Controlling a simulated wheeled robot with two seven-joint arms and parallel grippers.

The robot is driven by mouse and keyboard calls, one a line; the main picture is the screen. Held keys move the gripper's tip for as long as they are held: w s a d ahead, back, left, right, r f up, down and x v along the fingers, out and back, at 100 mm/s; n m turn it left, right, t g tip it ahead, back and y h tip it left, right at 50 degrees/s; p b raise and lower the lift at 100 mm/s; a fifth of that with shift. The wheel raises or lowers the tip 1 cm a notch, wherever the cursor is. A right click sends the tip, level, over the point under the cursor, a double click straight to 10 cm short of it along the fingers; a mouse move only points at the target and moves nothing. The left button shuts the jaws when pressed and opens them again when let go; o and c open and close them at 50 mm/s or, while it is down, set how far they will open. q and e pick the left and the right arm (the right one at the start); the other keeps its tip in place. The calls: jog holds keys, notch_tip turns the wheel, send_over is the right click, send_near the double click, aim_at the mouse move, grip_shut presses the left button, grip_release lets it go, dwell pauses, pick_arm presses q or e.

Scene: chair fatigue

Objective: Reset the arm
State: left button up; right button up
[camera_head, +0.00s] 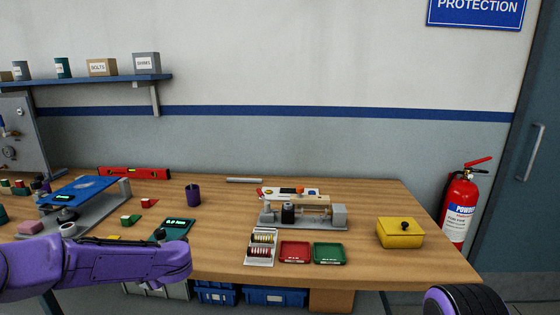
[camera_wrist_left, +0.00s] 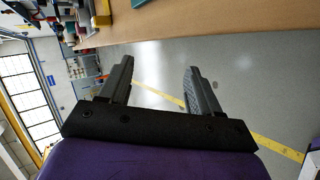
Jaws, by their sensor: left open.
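My purple left arm (camera_head: 95,266) reaches in from the left in the head view, low in front of the table's front edge. Its gripper is mostly hidden there behind the arm. In the left wrist view the left gripper (camera_wrist_left: 160,75) is open, its two dark fingers wide apart with nothing between them. Beyond the fingers are grey floor and the table's edge, so it is clear of the tabletop things. My right gripper is not in view.
A fire extinguisher (camera_head: 460,208) stands right. Blue bins (camera_head: 275,296) sit below.

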pick_arm(q)
jog(key=s+d+f+m+t+h, duration=0.15)
jog(key=s+d+f+m, duration=0.25)
jog(key=s+f+m, duration=0.5)
jog(key=s+d+f+m+t+h, duration=0.1)
jog(key=s+d+f+m+h, duration=0.25)
jog(key=s+f+m, duration=0.55)
jog(key=s+f+m+g, duration=0.2)
jog(key=s+f, duration=0.2)
jog(key=s, duration=0.7)
jog(key=s+f+m+g+h, duration=0.1)
jog(key=s+f, duration=0.4)
jog(key=s, duration=0.6)
jog(key=shift+s+a+f+m+g, duration=0.2)
jog(key=shift+s+a+m+g, duration=0.15)
jog(key=shift+m+g, duration=0.6)
